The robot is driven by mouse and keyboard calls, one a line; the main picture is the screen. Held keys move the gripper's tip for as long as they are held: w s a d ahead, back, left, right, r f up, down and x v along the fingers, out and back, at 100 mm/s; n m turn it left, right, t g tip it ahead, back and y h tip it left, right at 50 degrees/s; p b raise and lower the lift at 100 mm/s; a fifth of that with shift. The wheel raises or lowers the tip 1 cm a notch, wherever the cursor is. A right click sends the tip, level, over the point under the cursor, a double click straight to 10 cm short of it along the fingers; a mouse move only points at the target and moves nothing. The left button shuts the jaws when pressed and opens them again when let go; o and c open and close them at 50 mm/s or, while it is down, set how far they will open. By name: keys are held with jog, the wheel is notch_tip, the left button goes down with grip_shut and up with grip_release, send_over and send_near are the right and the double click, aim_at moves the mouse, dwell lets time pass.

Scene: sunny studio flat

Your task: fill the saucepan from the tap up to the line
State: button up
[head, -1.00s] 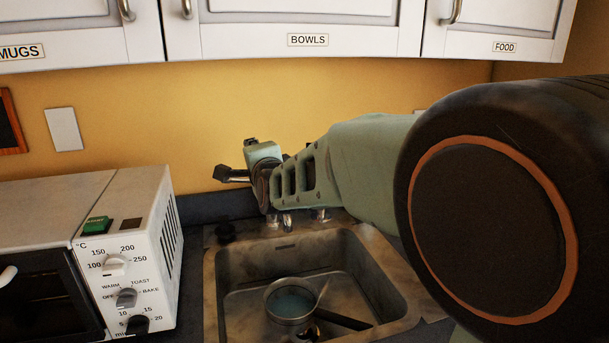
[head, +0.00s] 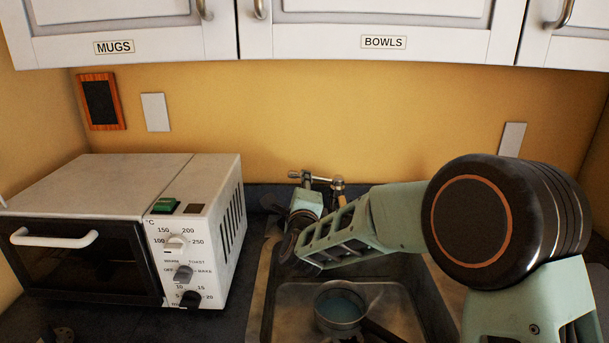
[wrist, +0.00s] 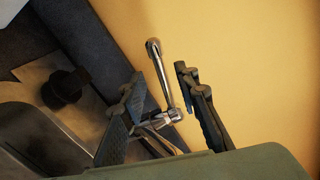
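The metal saucepan (head: 341,308) sits in the sink (head: 290,297), its dark handle (head: 383,332) pointing to the lower right. Bluish water shows inside it; I cannot make out the line or the exact level. The chrome tap (head: 318,180) stands behind the sink against the yellow wall, partly hidden by my arm. I see no stream; my arm covers part of the space above the pan. In the wrist view my gripper (wrist: 160,80) is open, its dark fingers on either side of the tap's metal bar (wrist: 160,68), apparently without gripping it.
A toaster oven (head: 90,185) stands on the counter left of the sink. Wall cupboards labelled MUGS and BOWLS (head: 383,42) hang above. A dark round object (wrist: 65,87) sits beside the sink in the wrist view.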

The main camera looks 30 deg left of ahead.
aim_at(317, 177)
jog(key=shift+p+x, duration=0.4)
jog(key=shift+x, duration=2.8)
grip_shut()
